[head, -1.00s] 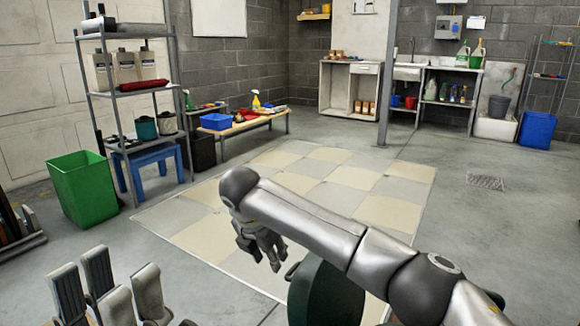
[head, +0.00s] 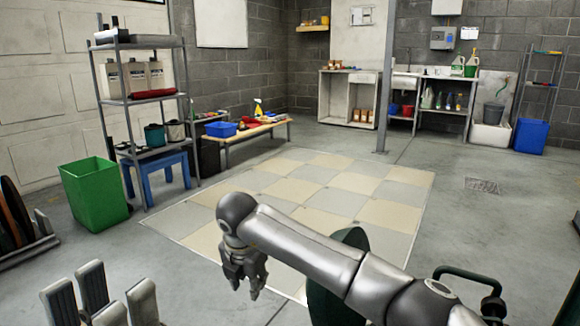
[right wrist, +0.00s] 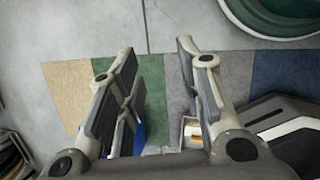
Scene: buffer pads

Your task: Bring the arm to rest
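My right arm (head: 310,248) reaches across the head view from the lower right, bent at the wrist. Its gripper (head: 243,288) hangs fingers down over the floor, and no held object shows. In the right wrist view the right gripper's fingers (right wrist: 158,60) stand wide apart with nothing between them. My left gripper (head: 103,285) shows at the bottom left of the head view, fingers up and spread, with nothing seen between them. Its lower part is cut off by the frame edge.
A dark green rounded object (head: 335,272) stands partly hidden behind my right arm; a green handle (head: 468,274) shows on the arm's other side. A green bin (head: 95,193) and metal shelf (head: 150,100) stand left. The checkered floor mat (head: 390,190) looks clear.

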